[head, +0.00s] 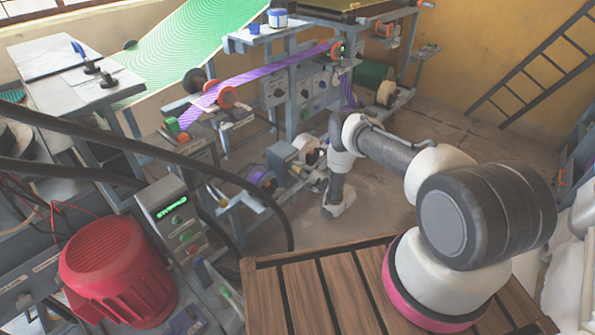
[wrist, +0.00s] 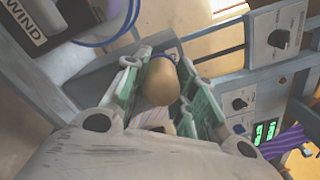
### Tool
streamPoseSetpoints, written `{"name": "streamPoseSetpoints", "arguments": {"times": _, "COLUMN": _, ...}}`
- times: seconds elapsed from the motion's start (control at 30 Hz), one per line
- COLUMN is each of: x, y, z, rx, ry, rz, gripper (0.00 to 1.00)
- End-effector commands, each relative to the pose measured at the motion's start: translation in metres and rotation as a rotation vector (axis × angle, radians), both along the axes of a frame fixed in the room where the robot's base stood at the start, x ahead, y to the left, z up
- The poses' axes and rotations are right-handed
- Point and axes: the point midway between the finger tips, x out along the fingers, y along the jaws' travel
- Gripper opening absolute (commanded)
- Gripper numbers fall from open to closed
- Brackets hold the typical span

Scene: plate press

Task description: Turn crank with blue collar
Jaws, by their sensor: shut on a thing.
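In the wrist view my gripper (wrist: 160,85) is closed around a rounded tan crank knob (wrist: 162,83). Its green-padded fingers lie on both sides of the knob. A blue collar (wrist: 163,57) shows at the far end of the knob, between the fingertips. The rest of the crank is mostly hidden behind the knob and fingers. In the head view my arm reaches down to the lower part of the grey machine frame (head: 238,213); the crank and its collar are too small or hidden to make out there.
Panels with dials (wrist: 278,38) and a green display (wrist: 265,132) stand close on the right in the wrist view. A red motor (head: 117,272) and control box (head: 172,220) stand left in the head view.

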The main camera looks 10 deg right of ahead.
Motion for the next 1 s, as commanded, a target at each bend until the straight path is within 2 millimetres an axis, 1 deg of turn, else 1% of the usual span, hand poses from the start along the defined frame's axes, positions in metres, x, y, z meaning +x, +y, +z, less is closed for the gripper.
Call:
{"name": "streamPoseSetpoints", "arguments": {"times": 0.27, "x": 0.0, "y": -0.002, "z": 0.0, "rx": -0.002, "ry": 0.001, "rz": -0.005, "gripper": 0.0}}
{"name": "streamPoseSetpoints", "arguments": {"times": 0.3, "x": 0.0, "y": -0.002, "z": 0.0, "rx": -0.002, "ry": 0.001, "rz": -0.005, "gripper": 0.3}}
{"name": "streamPoseSetpoints", "arguments": {"times": 0.37, "x": 0.0, "y": -0.002, "z": 0.0, "rx": -0.001, "ry": 0.0, "rz": -0.004, "gripper": 0.41}}
{"name": "streamPoseSetpoints", "arguments": {"times": 0.4, "x": 0.0, "y": -0.002, "z": 0.0, "rx": -0.001, "ry": 0.0, "rz": -0.004, "gripper": 0.49}}
{"name": "streamPoseSetpoints", "arguments": {"times": 0.77, "x": -0.002, "y": -0.002, "z": -0.001, "rx": -0.001, "ry": 0.001, "rz": -0.002, "gripper": 0.49}}
{"name": "streamPoseSetpoints", "arguments": {"times": 0.87, "x": -0.01, "y": -0.009, "z": -0.001, "rx": -0.002, "ry": 0.002, "rz": -0.004, "gripper": 0.49}}
{"name": "streamPoseSetpoints", "arguments": {"times": 1.0, "x": -0.033, "y": -0.026, "z": -0.001, "rx": -0.001, "ry": 0.005, "rz": -0.006, "gripper": 0.49}}
